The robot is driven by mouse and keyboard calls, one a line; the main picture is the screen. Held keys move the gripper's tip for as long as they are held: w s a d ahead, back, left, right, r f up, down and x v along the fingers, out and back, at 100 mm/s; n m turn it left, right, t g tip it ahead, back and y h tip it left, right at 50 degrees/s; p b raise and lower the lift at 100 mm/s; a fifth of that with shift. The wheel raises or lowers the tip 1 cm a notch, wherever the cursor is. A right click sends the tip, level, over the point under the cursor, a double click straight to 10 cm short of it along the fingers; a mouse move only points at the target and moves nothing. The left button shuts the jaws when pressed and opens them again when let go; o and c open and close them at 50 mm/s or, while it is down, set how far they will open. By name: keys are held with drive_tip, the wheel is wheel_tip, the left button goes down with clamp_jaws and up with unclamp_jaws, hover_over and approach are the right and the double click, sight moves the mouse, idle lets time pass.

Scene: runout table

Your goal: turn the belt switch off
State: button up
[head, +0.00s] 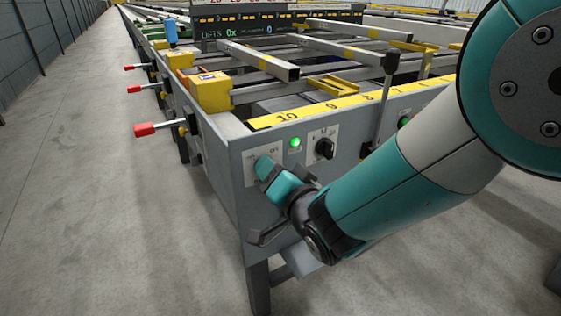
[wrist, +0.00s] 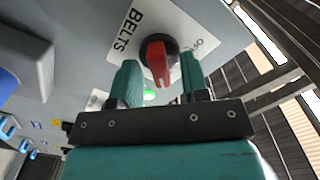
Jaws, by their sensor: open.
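The belt switch (wrist: 158,62) is a red handle on a round black base, on a white plate (wrist: 190,22) lettered BELTS. Its handle points down in the wrist view, toward my gripper's body. My gripper (wrist: 160,72) is open, one teal finger on each side of the handle with gaps showing; whether the fingertips reach the plate I cannot tell. In the head view my gripper (head: 272,172) is at the left plate (head: 250,158) on the table's end panel and hides the switch there.
A lit green lamp (head: 295,143) and a black rotary switch (head: 324,148) sit to the right on the same panel. Red-tipped levers (head: 146,129) stick out along the table's left side. A yellow block (head: 210,92) tops the corner. The floor at left (head: 80,200) is clear.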

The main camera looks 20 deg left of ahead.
clamp_jaws()
drive_tip(key=shift+n, duration=0.3)
drive_tip(key=shift+s+a+r+n+p, duration=0.1)
drive_tip(key=shift+n+p, duration=0.5)
drive_tip(key=shift+n, duration=3.7)
drive_tip(key=shift+s+a+n+p, duration=0.1)
drive_tip(key=shift+n+p, duration=0.5)
drive_tip(key=shift+n, duration=4)
drive_tip(key=shift+w, duration=0.1)
